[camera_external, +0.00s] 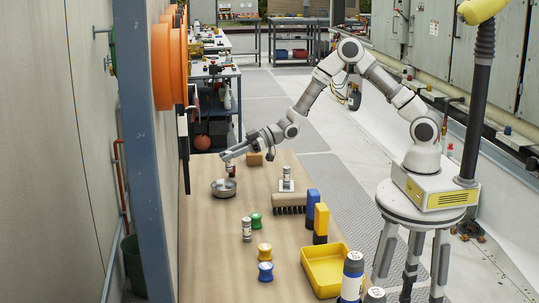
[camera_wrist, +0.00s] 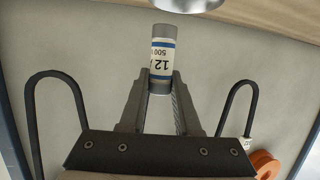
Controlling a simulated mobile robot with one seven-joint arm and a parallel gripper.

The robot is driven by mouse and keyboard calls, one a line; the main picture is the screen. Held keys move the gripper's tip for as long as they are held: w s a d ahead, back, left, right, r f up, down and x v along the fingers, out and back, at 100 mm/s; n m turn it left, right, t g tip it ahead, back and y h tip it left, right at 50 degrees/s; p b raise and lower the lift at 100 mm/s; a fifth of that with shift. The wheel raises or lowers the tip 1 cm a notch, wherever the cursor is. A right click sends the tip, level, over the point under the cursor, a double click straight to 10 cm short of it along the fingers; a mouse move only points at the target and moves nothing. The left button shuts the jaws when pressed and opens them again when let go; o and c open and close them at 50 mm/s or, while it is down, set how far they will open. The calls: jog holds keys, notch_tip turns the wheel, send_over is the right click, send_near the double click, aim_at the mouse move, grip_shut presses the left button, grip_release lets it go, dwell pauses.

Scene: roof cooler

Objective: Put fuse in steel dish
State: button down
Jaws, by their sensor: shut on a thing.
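The fuse (camera_wrist: 160,58) is a small cylinder with metal ends and a white and blue label reading "12". My gripper (camera_wrist: 160,85) is shut on its lower part in the wrist view. In the external view my gripper (camera_external: 230,160) holds the fuse (camera_external: 231,170) near the far right rim of the steel dish (camera_external: 223,190). The dish is a round, shallow metal bowl on the bench. Its edge also shows at the top of the wrist view (camera_wrist: 187,4). I cannot tell exactly how high the fuse is above the dish.
A wooden block (camera_external: 254,159) is behind my gripper. A blue-grey post (camera_external: 143,150) stands left.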

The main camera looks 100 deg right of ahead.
jog(key=shift+w+a+f, duration=0.4)
jog(key=shift+a+f, duration=0.05)
jog(key=shift+f, duration=0.55)
jog(key=shift+w+a+f, duration=0.35)
jog(key=shift+a+f, duration=0.05)
jog(key=shift+f, duration=0.6)
jog(key=shift+w+a+f, duration=0.4)
jog(key=shift+a+f, duration=0.05)
jog(key=shift+f, duration=0.55)
jog(key=shift+f, duration=0.1)
jog(key=shift+f+b, duration=0.15)
jog(key=shift+b, duration=0.2)
jog(key=c, duration=0.6)
grip_release()
